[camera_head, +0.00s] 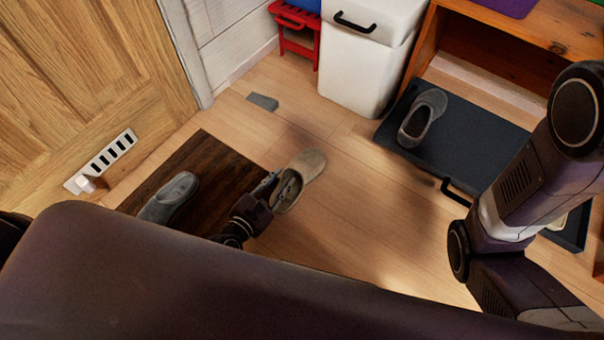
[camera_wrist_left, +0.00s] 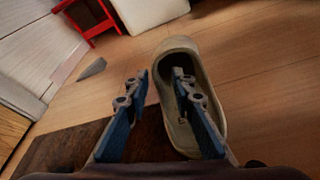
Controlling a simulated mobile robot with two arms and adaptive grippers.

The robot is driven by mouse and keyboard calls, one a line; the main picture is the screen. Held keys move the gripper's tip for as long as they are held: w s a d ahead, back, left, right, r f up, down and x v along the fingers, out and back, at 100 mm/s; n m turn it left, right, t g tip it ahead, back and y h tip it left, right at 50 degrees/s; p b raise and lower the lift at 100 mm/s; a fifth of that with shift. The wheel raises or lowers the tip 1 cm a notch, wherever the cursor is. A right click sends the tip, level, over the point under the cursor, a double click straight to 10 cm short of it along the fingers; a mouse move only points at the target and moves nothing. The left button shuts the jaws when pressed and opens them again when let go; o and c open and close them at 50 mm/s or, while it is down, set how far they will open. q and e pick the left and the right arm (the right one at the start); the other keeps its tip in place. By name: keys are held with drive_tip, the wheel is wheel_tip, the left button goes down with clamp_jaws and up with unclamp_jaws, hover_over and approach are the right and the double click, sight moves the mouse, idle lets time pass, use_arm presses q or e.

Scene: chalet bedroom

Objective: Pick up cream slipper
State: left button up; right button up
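The cream slipper (camera_head: 308,164) lies on the wooden floor at the right edge of a dark brown mat (camera_head: 204,150). My left gripper (camera_head: 274,184) is low at the slipper's left side, near its opening. In the left wrist view the gripper (camera_wrist_left: 160,75) is open, with its blue fingers apart. One finger is left of the slipper (camera_wrist_left: 213,95); the other reaches over or into its opening. The slipper's left side wall shows between them. Contact cannot be told. My right arm shows at the right, but its gripper is not in view.
A grey slipper (camera_head: 168,197) lies on the mat's left part. A dark tray (camera_head: 464,150) at right holds another grey slipper (camera_head: 421,118). A white bin (camera_head: 357,75), red stool (camera_head: 298,40), grey wedge (camera_head: 262,102) and white power strip (camera_head: 101,162) stand around. Floor between slipper and tray is clear.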

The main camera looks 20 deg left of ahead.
sight(287, 174)
use_arm(q)
drive_tip(key=x, duration=0.2)
drive_tip(key=b+x, duration=0.1)
drive_tip(key=x, duration=0.1)
drive_tip(key=shift+f, duration=0.25)
drive_tip(key=shift+c, duration=0.6)
clamp_jaws()
drive_tip(key=shift+r, duration=0.1)
